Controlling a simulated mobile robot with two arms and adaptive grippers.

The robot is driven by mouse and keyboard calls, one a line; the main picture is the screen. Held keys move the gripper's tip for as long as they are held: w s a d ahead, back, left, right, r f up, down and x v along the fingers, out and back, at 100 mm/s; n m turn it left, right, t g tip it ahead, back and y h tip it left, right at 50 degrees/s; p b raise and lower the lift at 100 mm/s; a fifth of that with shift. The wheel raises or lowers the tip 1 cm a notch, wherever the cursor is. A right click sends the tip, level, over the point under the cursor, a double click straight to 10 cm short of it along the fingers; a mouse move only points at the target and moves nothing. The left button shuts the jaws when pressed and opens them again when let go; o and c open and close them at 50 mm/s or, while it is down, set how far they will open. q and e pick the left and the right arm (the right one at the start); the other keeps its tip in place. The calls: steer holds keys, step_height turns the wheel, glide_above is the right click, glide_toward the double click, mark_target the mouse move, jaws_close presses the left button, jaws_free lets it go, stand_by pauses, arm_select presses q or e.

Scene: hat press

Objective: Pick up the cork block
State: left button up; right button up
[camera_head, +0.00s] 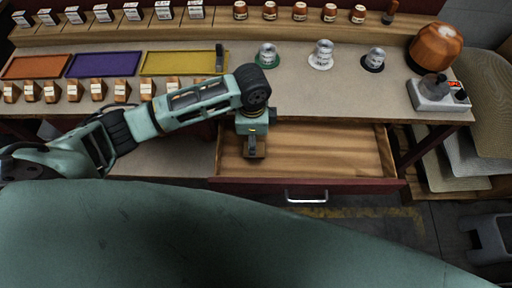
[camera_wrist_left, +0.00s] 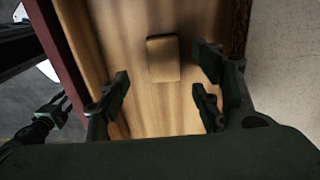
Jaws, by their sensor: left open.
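The cork block (camera_wrist_left: 162,58) is a small tan rectangular block lying on the wooden floor of the open drawer (camera_head: 340,150). My left gripper (camera_wrist_left: 162,86) is open and empty above the drawer, with its fingers on either side of the block's line and the block just beyond the fingertips in the wrist view. In the head view my left gripper (camera_head: 254,148) points down into the drawer's left part; a small brown shape shows at its tips, partly hidden. A dark and teal jaw-like part at the wrist view's left, apparently my right gripper (camera_wrist_left: 58,108), is too unclear to read.
The drawer's dark red front (camera_head: 250,186) with a metal handle (camera_head: 306,195) bounds it on the near side. The drawer's right half is clear.

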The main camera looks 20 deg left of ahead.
mark_target(257, 148)
arm_select(q)
step_height(257, 148, down, 3)
steer(key=shift+r, duration=0.15)
steer(key=f, duration=0.4)
steer(key=shift+w+d+f+p, duration=0.1)
steer(key=shift+w+f+p, duration=0.25)
steer(key=shift+c, duration=0.7)
steer(key=c, duration=1)
arm_select(e)
steer(key=shift+w+d+r, duration=0.1)
steer(key=shift+w+r, duration=0.2)
steer(key=shift+w, duration=0.4)
arm_select(q)
steer(key=shift+r, duration=0.15)
steer(key=shift+r, duration=0.3)
steer(key=r, duration=0.3)
steer(key=shift+w+d+r+b, duration=0.1)
steer(key=shift+d+r+b, duration=0.2)
steer(key=shift+d, duration=0.05)
steer(key=w+d+r+b, duration=0.2)
steer(key=d+r, duration=0.4)
steer(key=d, duration=0.4)
steer(key=shift+w+d+r, duration=0.25)
steer(key=shift+d+r, duration=0.05)
arm_select(e)
steer(key=shift+f, duration=1.3)
